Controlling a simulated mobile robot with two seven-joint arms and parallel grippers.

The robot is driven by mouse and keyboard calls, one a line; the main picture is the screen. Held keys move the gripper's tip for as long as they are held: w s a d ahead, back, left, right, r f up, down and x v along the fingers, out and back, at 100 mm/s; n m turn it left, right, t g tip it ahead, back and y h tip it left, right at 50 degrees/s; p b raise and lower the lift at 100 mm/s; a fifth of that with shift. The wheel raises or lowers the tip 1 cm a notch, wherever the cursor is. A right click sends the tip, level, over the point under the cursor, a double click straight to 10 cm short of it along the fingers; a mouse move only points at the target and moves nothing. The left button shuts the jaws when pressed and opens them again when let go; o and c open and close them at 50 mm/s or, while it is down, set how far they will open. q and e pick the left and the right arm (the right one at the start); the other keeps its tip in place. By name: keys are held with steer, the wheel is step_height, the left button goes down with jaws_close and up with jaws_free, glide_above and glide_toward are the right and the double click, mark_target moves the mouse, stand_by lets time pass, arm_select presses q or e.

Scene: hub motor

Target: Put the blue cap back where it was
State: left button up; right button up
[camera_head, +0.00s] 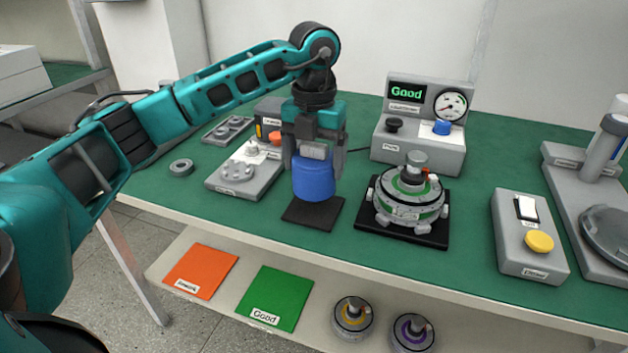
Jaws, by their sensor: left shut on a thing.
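The blue cap (314,182) is a blue cylinder held between the fingers of my left gripper (313,165). My left gripper points down and is shut on it. The cap is upright, over or on a dark square pad (313,213) on the green table; I cannot tell whether it touches the pad. To its right, a round grey hub motor (408,200) with a green ring sits on a black base. My right gripper is not in view.
Behind stands a tester (420,128) reading "Good", with a gauge and a blue knob. A grey fixture (245,168) is left of the cap. A switch box (530,235) is at right. Orange (200,271) and green (276,298) mats and two motors (353,318) lie on the lower shelf.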

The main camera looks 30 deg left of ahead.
arm_select(q)
steer(key=shift+f+b, duration=0.3)
steer(key=shift+f, duration=1.75)
steer(key=shift+f, duration=0.2)
steer(key=o, duration=1)
steer(key=shift+c, duration=0.2)
steer(key=shift+r, duration=0.1)
step_height(320, 180, up, 12)
steer(key=shift+r+p, duration=0.1)
steer(key=shift+p, duration=0.95)
steer(key=shift+s, duration=0.1)
